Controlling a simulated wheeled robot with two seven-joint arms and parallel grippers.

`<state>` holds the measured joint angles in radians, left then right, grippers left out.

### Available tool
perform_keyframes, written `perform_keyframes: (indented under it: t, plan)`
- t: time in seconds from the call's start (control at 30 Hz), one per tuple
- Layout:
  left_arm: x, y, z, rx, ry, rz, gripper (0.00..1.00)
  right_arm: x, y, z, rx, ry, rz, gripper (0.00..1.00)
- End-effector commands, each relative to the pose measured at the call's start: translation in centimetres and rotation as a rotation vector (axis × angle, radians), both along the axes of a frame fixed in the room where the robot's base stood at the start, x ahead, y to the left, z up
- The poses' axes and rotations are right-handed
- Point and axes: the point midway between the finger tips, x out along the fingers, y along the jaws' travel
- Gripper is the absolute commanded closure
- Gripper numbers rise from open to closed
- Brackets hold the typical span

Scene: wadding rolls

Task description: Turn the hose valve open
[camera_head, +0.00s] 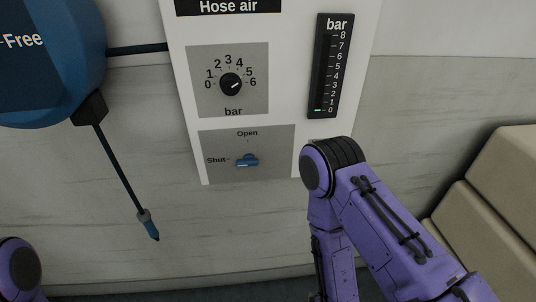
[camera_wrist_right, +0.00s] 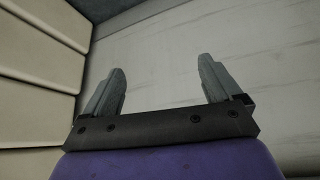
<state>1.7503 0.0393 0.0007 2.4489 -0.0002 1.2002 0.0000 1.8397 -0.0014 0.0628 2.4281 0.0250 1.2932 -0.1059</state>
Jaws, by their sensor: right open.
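The hose valve (camera_head: 246,160) is a small blue handle on a grey plate (camera_head: 275,140) low on the white panel. It lies roughly level, in line with the "Shut" mark on its left; "Open" is printed above it. My right gripper (camera_wrist_right: 160,78) shows in the right wrist view, open and empty, with bare pale wall beyond its fingers. In the head view my right arm stands to the right of and below the valve, apart from it in the picture; its fingers cannot be made out there. My left gripper is out of view.
A black dial knob (camera_head: 230,84) sits above the valve. A bar gauge (camera_head: 327,66) is lit green near 0. A blue hose reel (camera_head: 45,60) with a hanging hose and nozzle (camera_head: 148,226) is at left. Stacked cream blocks (camera_head: 490,200) stand at right.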

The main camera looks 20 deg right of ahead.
Motion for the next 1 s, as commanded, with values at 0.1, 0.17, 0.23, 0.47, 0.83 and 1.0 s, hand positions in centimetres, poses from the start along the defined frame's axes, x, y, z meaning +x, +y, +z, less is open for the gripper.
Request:
perform_keyframes:
  t: [0.1,0.17,0.23,0.47,0.83,1.0]
  plan:
    - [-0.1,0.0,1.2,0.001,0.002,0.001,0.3,10.9,4.7,8.0,-0.081,-0.339,0.139,0.09]
    - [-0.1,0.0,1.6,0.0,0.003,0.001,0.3,15.1,7.2,13.1,-0.145,-0.509,0.189,0.09]
    - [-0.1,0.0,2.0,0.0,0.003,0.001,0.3,18.3,9.7,19.1,-0.225,-0.683,0.223,0.09]
    - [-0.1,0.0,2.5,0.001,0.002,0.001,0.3,21.2,13.7,29.4,-0.381,-0.954,0.228,0.09]
    - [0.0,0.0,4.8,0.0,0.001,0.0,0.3,28.3,11.8,29.7,-0.382,-0.957,0.228,0.09]
    - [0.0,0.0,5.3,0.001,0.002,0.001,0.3,30.6,11.2,29.5,-0.382,-0.956,0.23,0.09]
